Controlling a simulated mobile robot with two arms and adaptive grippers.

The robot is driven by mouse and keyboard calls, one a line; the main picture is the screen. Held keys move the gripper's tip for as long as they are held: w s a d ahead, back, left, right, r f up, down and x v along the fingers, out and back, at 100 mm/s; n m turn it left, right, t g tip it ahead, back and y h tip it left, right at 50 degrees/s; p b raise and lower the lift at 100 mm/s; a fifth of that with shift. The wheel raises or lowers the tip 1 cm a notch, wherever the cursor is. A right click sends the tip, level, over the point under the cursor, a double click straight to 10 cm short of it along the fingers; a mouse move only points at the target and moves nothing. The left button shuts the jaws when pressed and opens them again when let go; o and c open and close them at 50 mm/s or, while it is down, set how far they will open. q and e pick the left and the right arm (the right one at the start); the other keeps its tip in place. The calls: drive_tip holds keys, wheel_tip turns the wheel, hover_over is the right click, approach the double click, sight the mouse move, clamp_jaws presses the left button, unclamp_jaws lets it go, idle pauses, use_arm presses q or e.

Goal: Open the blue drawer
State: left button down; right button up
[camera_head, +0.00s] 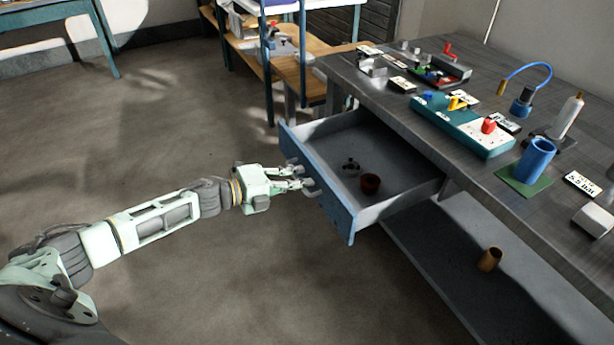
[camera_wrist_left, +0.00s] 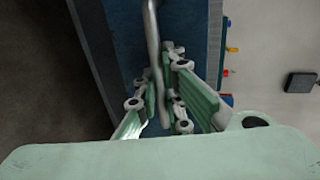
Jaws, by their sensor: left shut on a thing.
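The blue drawer (camera_head: 317,180) stands pulled well out from under the grey workbench in the head view. Its inside shows, with a dark red cup (camera_head: 370,184) and a small dark metal part (camera_head: 351,166) on its floor. My left gripper (camera_head: 308,184) is at the outside of the drawer's front, shut on the drawer's handle. In the left wrist view the handle (camera_wrist_left: 153,50) is a grey bar running between the fingers (camera_wrist_left: 160,95), in front of the blue drawer front (camera_wrist_left: 125,40). My right gripper is not in view.
The workbench (camera_head: 455,165) carries a teal box with coloured knobs (camera_head: 463,125), a blue cup (camera_head: 536,160) and other devices. A brown cup (camera_head: 490,259) sits on the lower shelf (camera_head: 440,270). A wooden shelf unit (camera_head: 300,70) stands behind. The floor left of the drawer is clear.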

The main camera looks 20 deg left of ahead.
use_arm(q)
drive_tip(key=shift+s+a, duration=0.35)
drive_tip(key=shift+s, duration=0.15)
drive_tip(key=c, duration=2.1)
unclamp_jaws()
drive_tip(key=shift+v, duration=6)
drive_tip(key=shift+f, duration=0.15)
